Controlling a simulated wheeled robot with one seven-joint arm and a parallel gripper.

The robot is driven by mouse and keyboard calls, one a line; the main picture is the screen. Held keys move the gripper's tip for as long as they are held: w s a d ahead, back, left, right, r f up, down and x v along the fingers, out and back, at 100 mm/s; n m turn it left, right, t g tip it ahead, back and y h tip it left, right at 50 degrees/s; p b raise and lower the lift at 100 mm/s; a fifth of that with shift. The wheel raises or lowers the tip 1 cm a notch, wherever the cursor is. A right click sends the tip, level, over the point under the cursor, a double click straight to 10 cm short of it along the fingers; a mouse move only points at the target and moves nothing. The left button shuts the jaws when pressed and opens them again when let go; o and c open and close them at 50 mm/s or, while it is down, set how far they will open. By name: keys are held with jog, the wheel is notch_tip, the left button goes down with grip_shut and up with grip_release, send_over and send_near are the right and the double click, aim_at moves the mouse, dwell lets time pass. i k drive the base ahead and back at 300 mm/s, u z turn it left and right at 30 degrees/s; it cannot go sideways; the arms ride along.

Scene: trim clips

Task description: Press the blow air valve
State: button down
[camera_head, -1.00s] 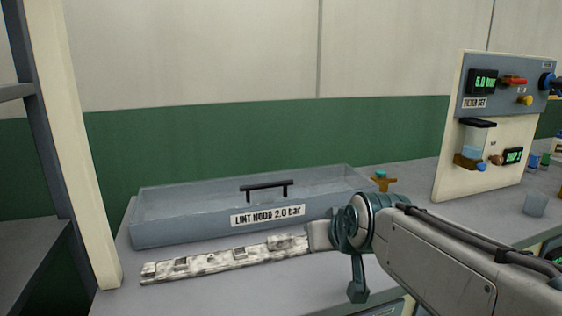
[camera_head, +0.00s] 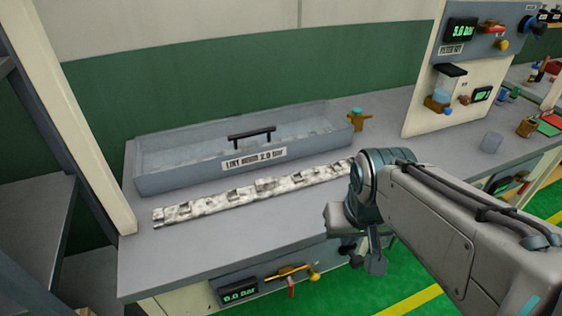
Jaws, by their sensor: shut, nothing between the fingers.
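A small brass valve with a teal top (camera_head: 358,118) stands on the bench at the right end of the clear lint hood; no label on it is readable, so I cannot tell if it is the blow air valve. Under the bench's front edge are a yellow lever (camera_head: 287,272), a red handle (camera_head: 291,288) and a display (camera_head: 239,293) reading 0.0 bar. My gripper (camera_head: 363,260) is shut and empty, pointing down just off the bench's front edge, right of the lever and apart from it.
The lint hood (camera_head: 165,181) has a black handle and a 2.0 bar label. A mottled white strip (camera_head: 250,192) lies before it, its right end behind my arm. A filter panel (camera_head: 425,95) with gauges stands at right.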

aim_at(290, 293)
jog(key=u, duration=0.7)
jog(key=k, duration=0.65)
jog(key=z, duration=0.15)
jog(key=i, duration=0.5)
jog(key=u, duration=0.05)
